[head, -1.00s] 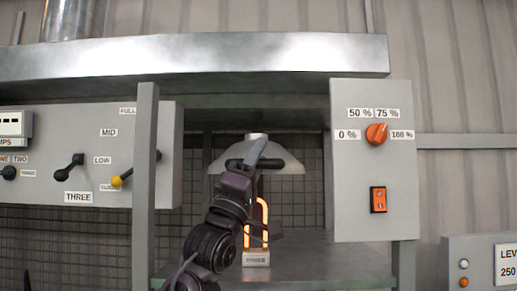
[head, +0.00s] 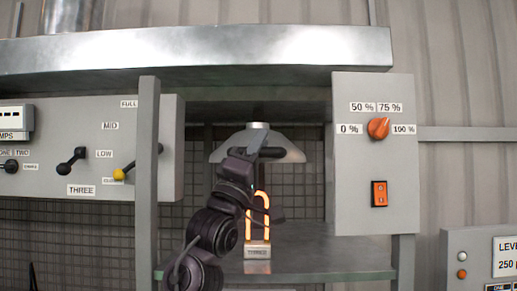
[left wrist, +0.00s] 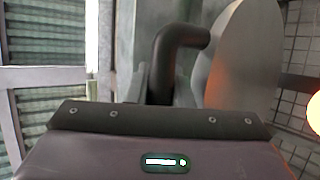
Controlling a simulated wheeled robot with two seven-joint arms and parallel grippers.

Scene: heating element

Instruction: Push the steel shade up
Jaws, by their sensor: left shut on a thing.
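The steel shade (head: 288,150) is a grey dome with a short collar on top, hanging under the hood above the glowing orange heating element (head: 265,212). A gap shows between its rim and the element's top. The shade's black handle (head: 271,153) faces me. My left gripper (head: 252,157) is shut on the handle and covers part of the shade's front. In the left wrist view the bent handle (left wrist: 183,38) runs down between the fingers (left wrist: 160,85), with the shade (left wrist: 245,62) just to the right. My right gripper is not in view.
A grey post (head: 147,180) stands left of the shade. A panel with an orange knob (head: 379,128) and switch is at right, a lever panel (head: 110,150) at left. A steel hood (head: 200,48) lies above, a shelf (head: 320,258) below the element.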

